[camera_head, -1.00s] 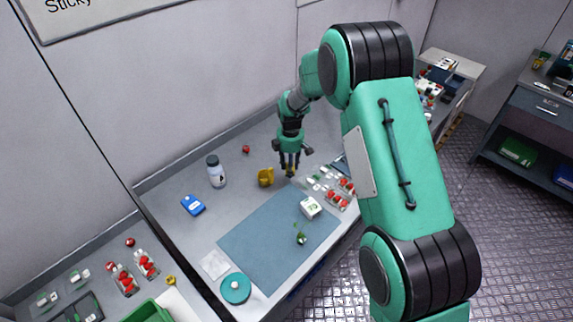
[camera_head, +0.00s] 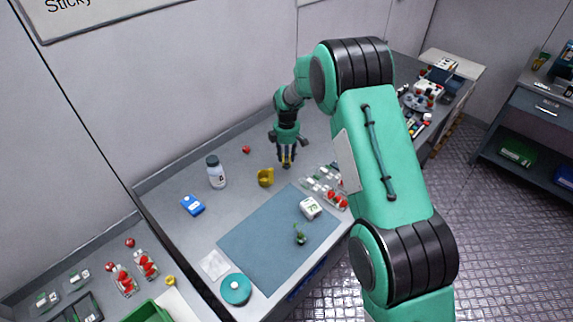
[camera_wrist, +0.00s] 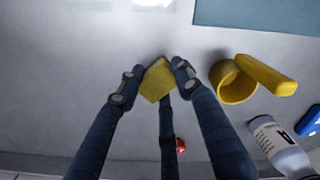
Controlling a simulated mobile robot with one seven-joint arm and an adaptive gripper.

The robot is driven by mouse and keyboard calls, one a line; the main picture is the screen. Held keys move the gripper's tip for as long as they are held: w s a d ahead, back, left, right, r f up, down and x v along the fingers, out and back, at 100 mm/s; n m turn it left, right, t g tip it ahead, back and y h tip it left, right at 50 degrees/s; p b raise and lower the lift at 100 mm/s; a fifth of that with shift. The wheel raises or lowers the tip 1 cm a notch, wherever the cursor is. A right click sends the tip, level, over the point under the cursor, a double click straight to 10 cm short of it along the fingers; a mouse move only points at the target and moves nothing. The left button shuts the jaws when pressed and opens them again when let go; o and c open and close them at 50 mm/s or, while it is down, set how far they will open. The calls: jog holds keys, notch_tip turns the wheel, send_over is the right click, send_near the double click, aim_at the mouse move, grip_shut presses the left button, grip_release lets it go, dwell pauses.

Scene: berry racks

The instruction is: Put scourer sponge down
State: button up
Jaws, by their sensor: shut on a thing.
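The yellow scourer sponge (camera_wrist: 157,80) is between the fingertips of my gripper (camera_wrist: 155,78) in the wrist view. My gripper is shut on it. In the head view my gripper (camera_head: 286,163) points down over the back part of the grey table (camera_head: 165,195), behind the blue mat. Only a small yellow bit of the sponge shows there between the fingers. It is low over the table; I cannot tell whether the sponge touches the surface.
A yellow cup-like thing (camera_head: 265,178) stands just left of my gripper. A white bottle (camera_head: 217,174) and a blue box (camera_head: 193,205) stand farther left. A red berry (camera_head: 246,149) lies behind. Clear packs with berries (camera_head: 335,197) lie at right, beside the blue mat (camera_head: 270,245).

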jog(key=shift+f, duration=1.5)
jog(key=shift+f, duration=0.2)
jog(key=o, duration=0.8)
jog(key=shift+o, duration=0.2)
jog(key=shift+r, duration=0.15)
notch_tip(320, 180, up, 11)
jog(key=shift+f+p, duration=0.15)
jog(key=shift+p, duration=0.2)
jog(key=shift+r, duration=0.7)
